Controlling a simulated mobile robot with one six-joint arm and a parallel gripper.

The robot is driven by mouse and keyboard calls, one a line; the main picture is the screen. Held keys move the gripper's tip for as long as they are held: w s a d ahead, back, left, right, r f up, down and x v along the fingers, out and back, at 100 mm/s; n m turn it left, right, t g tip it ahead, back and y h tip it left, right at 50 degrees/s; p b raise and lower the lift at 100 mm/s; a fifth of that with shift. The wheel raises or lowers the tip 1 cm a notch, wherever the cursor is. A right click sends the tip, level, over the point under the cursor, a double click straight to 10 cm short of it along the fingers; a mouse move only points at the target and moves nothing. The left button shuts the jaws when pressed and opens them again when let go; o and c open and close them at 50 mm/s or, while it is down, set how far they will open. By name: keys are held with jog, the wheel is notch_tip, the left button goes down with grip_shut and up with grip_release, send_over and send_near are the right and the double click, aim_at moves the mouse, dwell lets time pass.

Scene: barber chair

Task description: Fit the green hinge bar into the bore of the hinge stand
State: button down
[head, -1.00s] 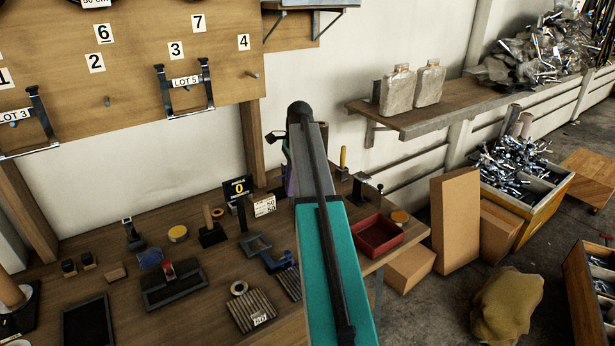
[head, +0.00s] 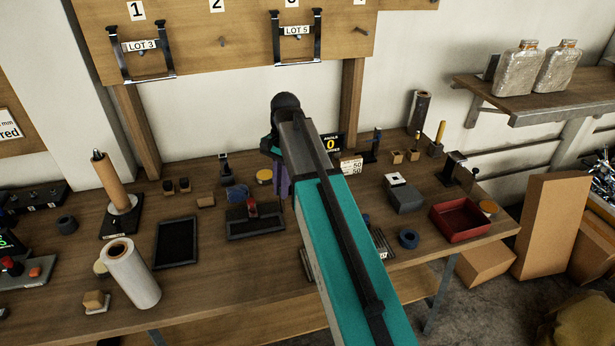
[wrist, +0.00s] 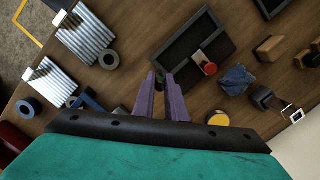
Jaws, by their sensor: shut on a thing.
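My gripper (wrist: 160,80) shows in the wrist view as two purple fingers close together, above the bench. They are shut on a small dark piece with a green tint (wrist: 160,101), apparently the hinge bar. Most of it is hidden between the fingers. In the head view my arm hides most of the gripper (head: 281,188), and the bar does not show. I cannot identify the hinge stand with certainty. A small dark upright stand (head: 223,168) stands at the back of the bench, left of my gripper; its bore cannot be made out.
A black tray with a red-knobbed block (head: 256,224) lies beside my gripper. Bare wood (head: 215,270) shows at the front.

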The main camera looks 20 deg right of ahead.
jog(key=shift+n, duration=0.6)
jog(key=a, duration=0.4)
jog(key=shift+s+f, duration=0.2)
jog(key=shift+f, duration=0.05)
